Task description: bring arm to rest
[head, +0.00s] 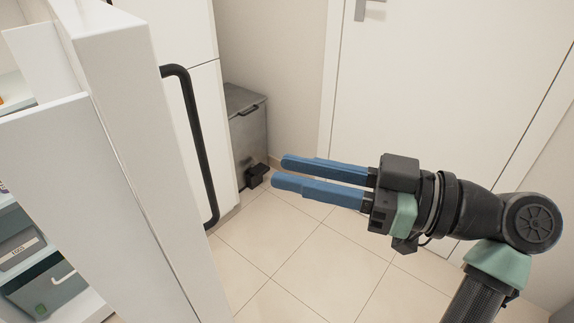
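My gripper (279,173) has two blue fingers and shows right of centre in the head view. The fingers point left and lie roughly parallel with a narrow gap between them. Nothing is held in the gap. My arm comes in from the lower right, bent at a joint, and is held above the tiled floor. The fingertips are apart from the white cabinet front and its black handle.
A tall white pull-out panel (125,130) stands open at the left, with shelves holding boxes (50,285). A black handle (196,150) is on the white panel. A grey pedal bin (245,125) stands behind. A white door (440,90) is at the back. Tiled floor (290,260) is clear.

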